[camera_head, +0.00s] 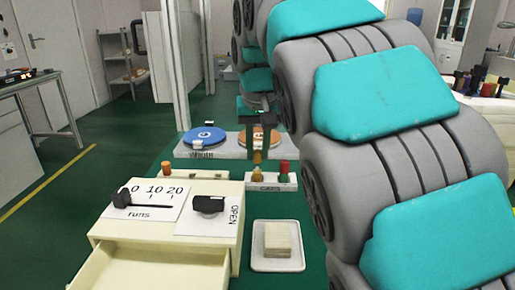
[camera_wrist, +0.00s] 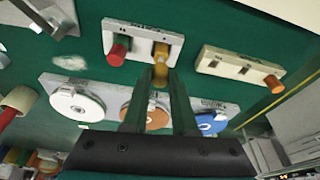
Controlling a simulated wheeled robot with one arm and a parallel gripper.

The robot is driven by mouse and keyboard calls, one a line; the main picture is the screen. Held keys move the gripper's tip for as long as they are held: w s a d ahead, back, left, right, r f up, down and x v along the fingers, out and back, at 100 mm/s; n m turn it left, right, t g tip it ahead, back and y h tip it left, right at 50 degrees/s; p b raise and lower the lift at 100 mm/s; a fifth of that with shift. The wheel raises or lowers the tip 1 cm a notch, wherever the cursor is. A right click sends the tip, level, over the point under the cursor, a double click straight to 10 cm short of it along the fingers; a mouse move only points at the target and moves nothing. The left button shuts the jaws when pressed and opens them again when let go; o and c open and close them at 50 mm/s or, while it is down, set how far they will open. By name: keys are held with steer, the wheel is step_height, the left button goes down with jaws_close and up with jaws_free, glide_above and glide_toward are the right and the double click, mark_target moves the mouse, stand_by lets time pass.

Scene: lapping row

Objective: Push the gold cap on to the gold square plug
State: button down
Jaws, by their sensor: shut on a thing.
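My gripper (camera_wrist: 158,104) is shut on the gold cap (camera_wrist: 159,76), which shows between its fingertips in the wrist view. In the head view the gripper (camera_head: 256,150) points down over the block marked CAPS (camera_head: 289,186), with the cap (camera_head: 257,158) at its tips. A gold piece, seemingly the gold square plug (camera_head: 258,173), stands upright on that block right below the cap; it also shows in the wrist view (camera_wrist: 160,50). Cap and plug look in line. I cannot tell whether they touch or how far the cap is on.
A red piece (camera_head: 284,168) stands beside the gold one. Another pale block (camera_wrist: 222,61) holds an orange-red piece (camera_wrist: 272,83). Blue (camera_head: 204,137) and orange (camera_head: 258,136) discs lie behind. In front are a box with an open drawer (camera_head: 150,268) and a white tray (camera_head: 256,267).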

mark_target(258, 152)
steer(key=shift+f+b, duration=0.65)
steer(key=shift+f, duration=0.55)
steer(key=c, duration=0.6)
jaws_free()
steer(key=v, duration=0.7)
steer(key=shift+w+r, duration=0.1)
steer(key=shift+r, duration=0.3)
